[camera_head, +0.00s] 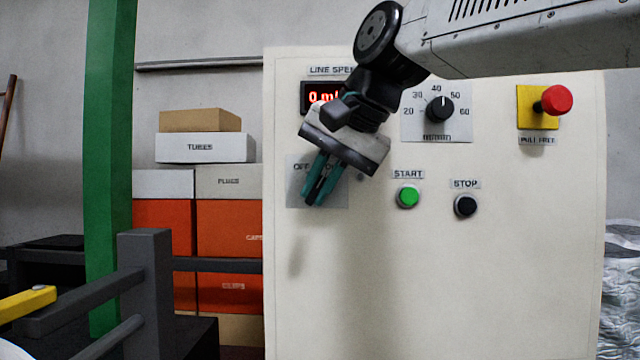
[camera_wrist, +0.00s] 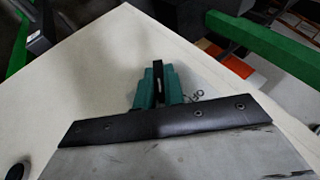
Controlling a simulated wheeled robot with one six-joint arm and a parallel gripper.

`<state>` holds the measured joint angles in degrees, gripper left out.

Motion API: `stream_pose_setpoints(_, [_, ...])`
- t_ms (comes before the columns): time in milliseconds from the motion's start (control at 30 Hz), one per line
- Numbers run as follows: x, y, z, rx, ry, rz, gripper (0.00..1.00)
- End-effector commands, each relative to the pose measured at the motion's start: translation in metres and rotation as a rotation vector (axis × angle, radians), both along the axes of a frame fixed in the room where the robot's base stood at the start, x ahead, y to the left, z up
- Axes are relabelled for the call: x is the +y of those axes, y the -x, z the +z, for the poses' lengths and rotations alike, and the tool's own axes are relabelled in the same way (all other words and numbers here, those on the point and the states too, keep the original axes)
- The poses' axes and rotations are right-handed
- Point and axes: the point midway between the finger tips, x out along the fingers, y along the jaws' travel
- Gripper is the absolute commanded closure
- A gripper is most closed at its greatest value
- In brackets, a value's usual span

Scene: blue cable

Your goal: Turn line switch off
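The line switch's grey plate (camera_head: 300,192) is on the upper left of the cream panel, with part of an "OFF" label showing. My gripper (camera_head: 318,190) is in front of this plate, tilted, and hides most of it. In the wrist view its teal fingers (camera_wrist: 158,88) stand on both sides of a narrow black switch handle (camera_wrist: 158,78) with a white mark, and look closed against it. In the head view the handle is mostly hidden between the fingers. The handle's exact angle against the labels is hard to tell.
The panel (camera_head: 430,280) also carries a red display (camera_head: 315,97) reading 0, a speed dial (camera_head: 439,109), a green start button (camera_head: 408,196), a black stop button (camera_head: 465,206) and a red emergency button (camera_head: 556,99). A green post (camera_head: 108,170) and stacked boxes (camera_head: 205,148) stand left.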

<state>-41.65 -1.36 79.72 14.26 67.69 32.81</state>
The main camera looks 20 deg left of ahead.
Motion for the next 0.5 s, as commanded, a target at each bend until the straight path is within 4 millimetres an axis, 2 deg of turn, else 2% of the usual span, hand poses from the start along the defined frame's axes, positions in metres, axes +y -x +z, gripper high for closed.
stream_pose_setpoints(267, [0.0003,-0.0012,0.0021,-0.009,0.012,-0.001,1.0])
stream_pose_setpoints(500, [0.0022,-0.0011,0.0028,-0.034,0.111,-0.001,1.0])
